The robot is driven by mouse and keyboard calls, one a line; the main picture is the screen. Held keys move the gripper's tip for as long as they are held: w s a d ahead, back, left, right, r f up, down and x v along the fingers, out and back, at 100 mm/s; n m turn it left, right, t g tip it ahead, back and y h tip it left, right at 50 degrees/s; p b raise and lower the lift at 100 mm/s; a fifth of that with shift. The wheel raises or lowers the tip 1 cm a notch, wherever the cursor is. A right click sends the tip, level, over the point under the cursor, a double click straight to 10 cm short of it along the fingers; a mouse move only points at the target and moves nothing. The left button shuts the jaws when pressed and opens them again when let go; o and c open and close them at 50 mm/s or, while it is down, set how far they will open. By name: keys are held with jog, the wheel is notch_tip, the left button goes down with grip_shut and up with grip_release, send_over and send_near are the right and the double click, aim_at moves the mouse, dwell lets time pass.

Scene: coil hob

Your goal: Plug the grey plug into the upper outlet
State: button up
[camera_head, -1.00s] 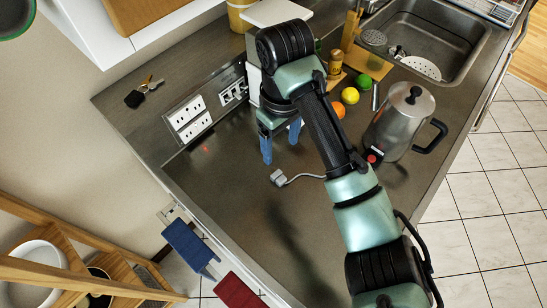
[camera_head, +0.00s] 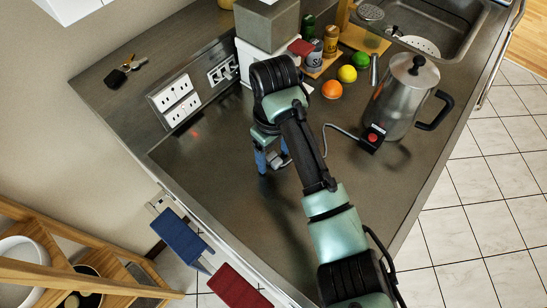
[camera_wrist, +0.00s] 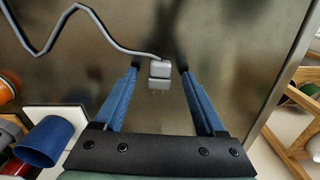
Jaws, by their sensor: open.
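The grey plug (camera_wrist: 159,74) lies on the counter with its prongs towards the bottom of the wrist view, its cord running off to the upper left. My gripper (camera_wrist: 160,76) is open, with one blue finger on each side of the plug and a gap to each. In the head view my gripper (camera_head: 273,158) is low over the counter, partly hiding the plug (camera_head: 278,161). The upper outlet (camera_head: 172,92) is the upper of two white outlets on the backsplash, left of my gripper. Its sockets look empty.
A steel coffee pot (camera_head: 401,98) with a black handle stands right of my arm. An orange (camera_head: 332,89), a yellow fruit (camera_head: 347,73) and a grey-white box (camera_head: 266,55) stand behind. Another outlet panel (camera_head: 222,73) is on the backsplash. Counter between gripper and outlets is clear.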

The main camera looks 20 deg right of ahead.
jog(key=shift+f, duration=0.15)
grip_shut()
dwell(0.4)
